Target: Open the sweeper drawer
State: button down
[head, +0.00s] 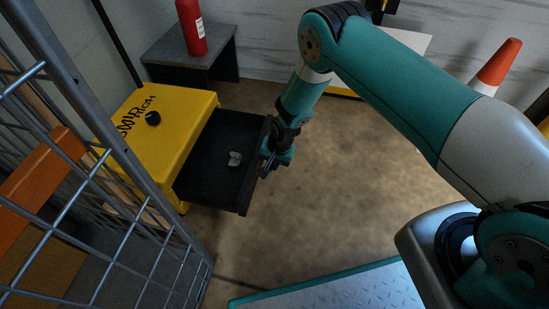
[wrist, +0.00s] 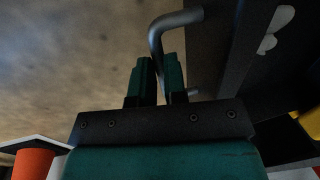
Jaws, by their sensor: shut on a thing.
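The yellow sweeper (head: 190,108) stands at the left in the head view. Its black drawer (head: 207,160) sticks out far to the right, open at the top. My gripper (head: 268,163) is at the drawer's outer front face. In the wrist view my gripper (wrist: 160,78) has its two green fingers closed on the drawer handle (wrist: 178,19), a bent grey metal bar. The fingers hide part of the bar. The drawer's dark front (wrist: 215,60) is just right of the fingers.
Small grey lumps (head: 234,158) lie in the drawer. A wire mesh cage (head: 120,190) stands close at the lower left. A grey table (head: 190,55) holds a red extinguisher (head: 191,27). An orange cone (head: 496,65) is at the right. The floor right of the drawer is clear.

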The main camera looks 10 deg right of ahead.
jog(key=shift+d, duration=0.1)
jog(key=c, duration=1.2)
grip_release()
jog(key=shift+o, duration=0.2)
jog(key=shift+r, duration=0.1)
jog(key=d+r+p, duration=0.1)
jog(key=r+p, duration=0.2)
jog(key=r, duration=0.5)
jog(key=s+d+r+p, duration=0.1)
jog(key=r+p, duration=0.3)
jog(key=r, duration=0.5)
jog(key=shift+s+d+p, duration=0.25)
jog(key=shift+d+p, duration=0.05)
jog(key=shift+d, duration=0.2)
